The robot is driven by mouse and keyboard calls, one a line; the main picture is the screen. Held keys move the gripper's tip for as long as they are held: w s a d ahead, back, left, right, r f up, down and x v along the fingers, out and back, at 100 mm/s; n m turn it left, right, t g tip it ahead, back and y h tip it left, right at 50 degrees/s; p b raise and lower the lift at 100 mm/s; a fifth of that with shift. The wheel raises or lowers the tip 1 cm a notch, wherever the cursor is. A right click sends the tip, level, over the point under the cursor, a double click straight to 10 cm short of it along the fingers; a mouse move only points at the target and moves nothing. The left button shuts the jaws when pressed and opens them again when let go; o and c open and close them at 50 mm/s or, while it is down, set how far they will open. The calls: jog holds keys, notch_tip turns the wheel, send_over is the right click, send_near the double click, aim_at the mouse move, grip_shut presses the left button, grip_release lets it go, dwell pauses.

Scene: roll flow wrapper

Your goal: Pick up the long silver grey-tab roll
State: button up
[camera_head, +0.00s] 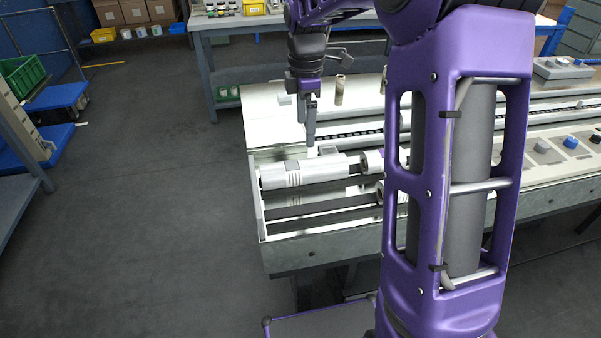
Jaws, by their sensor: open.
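A long silver roll (315,171) lies on its side in the machine's bay, with grey striped patches on its surface. A small grey piece stands up at its top edge; I cannot tell whether it is the tab. My gripper (310,141) points down just above and behind the roll, apart from it as far as I can see. It is open, with one finger mostly hiding the other, and nothing shows between them.
The machine (262,135) has a metal rim around the bay. Shorter rolls lie right of the silver roll, partly behind my purple arm. A brownish cylinder (339,90) stands on the machine's back deck.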

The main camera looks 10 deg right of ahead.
aim_at(304, 162)
notch_tip(304, 162, down, 8)
jog(key=shift+f+b, duration=0.1)
jog(key=shift+b, duration=0.55)
jog(key=f, duration=0.3)
jog(key=f+b, duration=0.1)
jog(key=f, duration=0.1)
jog(key=shift+w+f, duration=0.1)
jog(key=shift+w, duration=0.15)
grip_shut()
